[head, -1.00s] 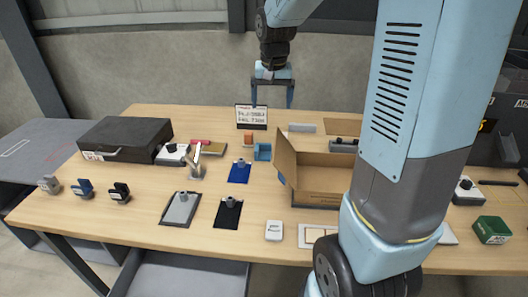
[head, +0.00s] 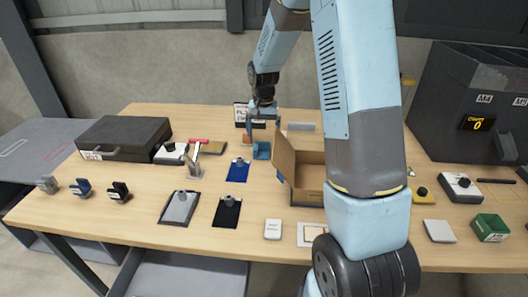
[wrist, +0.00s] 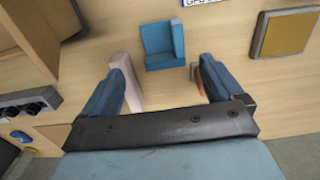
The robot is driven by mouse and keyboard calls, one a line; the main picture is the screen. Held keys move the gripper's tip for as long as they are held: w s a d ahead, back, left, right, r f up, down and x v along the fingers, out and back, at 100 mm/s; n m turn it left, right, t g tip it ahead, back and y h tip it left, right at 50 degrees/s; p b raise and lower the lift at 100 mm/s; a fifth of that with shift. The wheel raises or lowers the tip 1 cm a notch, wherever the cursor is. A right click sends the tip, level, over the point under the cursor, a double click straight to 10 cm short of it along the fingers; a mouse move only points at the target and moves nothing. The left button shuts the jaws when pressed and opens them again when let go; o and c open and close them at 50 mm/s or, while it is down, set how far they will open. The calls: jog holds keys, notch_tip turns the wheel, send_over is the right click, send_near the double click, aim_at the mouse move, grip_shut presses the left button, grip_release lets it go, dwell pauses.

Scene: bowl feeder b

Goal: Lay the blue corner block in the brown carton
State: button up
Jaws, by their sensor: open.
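The blue corner block (head: 262,151) stands on the table just left of the brown carton. In the wrist view the block (wrist: 163,45) lies beyond the fingertips, showing its L-shaped walls. My gripper (wrist: 160,75) is open, with nothing between its fingers, and it points towards the block without touching it. In the head view my gripper (head: 262,126) hangs above and behind the block, partly hard to make out. The open brown carton (head: 309,193) has a raised flap on its left; my arm hides its right part. Its brown side (wrist: 38,30) shows in the wrist view.
An orange block (head: 247,138) stands close behind the blue block; the right finger partly covers it in the wrist view (wrist: 200,88). A sign (head: 241,112) stands at the back. A blue clipboard (head: 238,172) lies in front. Bare wood (head: 140,215) shows at the left front.

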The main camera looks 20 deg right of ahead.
aim_at(262, 152)
jog(key=shift+s+a+f, duration=0.1)
jog(key=shift+a+f, duration=0.05)
jog(key=shift+f, duration=1.8)
jog(key=shift+a+f, duration=0.1)
jog(key=shift+f, duration=1.8)
jog(key=c, duration=1.2)
jog(key=shift+o, duration=0.2)
jog(key=shift+r, duration=0.1)
